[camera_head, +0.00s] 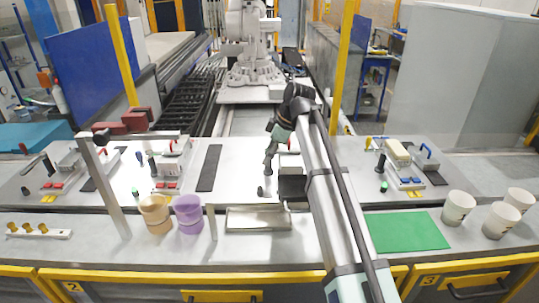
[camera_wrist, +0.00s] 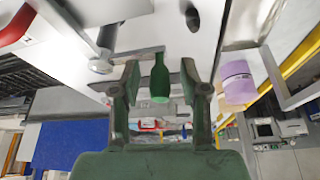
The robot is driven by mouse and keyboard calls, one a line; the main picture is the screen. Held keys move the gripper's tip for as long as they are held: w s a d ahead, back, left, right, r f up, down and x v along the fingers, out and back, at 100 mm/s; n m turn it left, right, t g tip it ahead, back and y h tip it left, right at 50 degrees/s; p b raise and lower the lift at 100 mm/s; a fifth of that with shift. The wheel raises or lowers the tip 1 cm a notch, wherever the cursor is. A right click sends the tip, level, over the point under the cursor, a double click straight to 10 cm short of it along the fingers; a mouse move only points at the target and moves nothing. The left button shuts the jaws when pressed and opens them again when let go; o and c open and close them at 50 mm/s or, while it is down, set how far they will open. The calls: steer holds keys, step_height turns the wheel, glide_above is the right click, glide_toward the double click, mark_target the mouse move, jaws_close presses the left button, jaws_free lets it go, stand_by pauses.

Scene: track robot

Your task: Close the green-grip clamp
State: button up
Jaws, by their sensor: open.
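In the wrist view the green grip (camera_wrist: 160,80) shows bottle-shaped between the two dark green fingers of my gripper (camera_wrist: 160,88). The fingers are spread, with a visible gap on either side of the grip; I cannot tell its exact depth between them. A metal bar (camera_wrist: 137,54) runs beside its narrow end. In the head view my gripper (camera_head: 269,163) is low over the middle of the white table. There the grip by my fingers cannot be made out clearly, and the clamp's body is largely hidden by my arm.
A purple cup (camera_head: 188,213) and a tan cup (camera_head: 156,215) stand left of centre. A metal tray (camera_head: 258,219) lies in front of my gripper. Fixtures with clamps stand left (camera_head: 171,165) and right (camera_head: 402,168). White cups (camera_head: 458,207) and a green mat (camera_head: 405,232) are at the right.

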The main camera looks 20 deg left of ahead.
steer(key=shift+r, duration=0.1)
steer(key=v, duration=1.1)
steer(key=shift+d+r, duration=0.25)
steer(key=shift+r, duration=0.1)
steer(key=shift+w+d, duration=0.1)
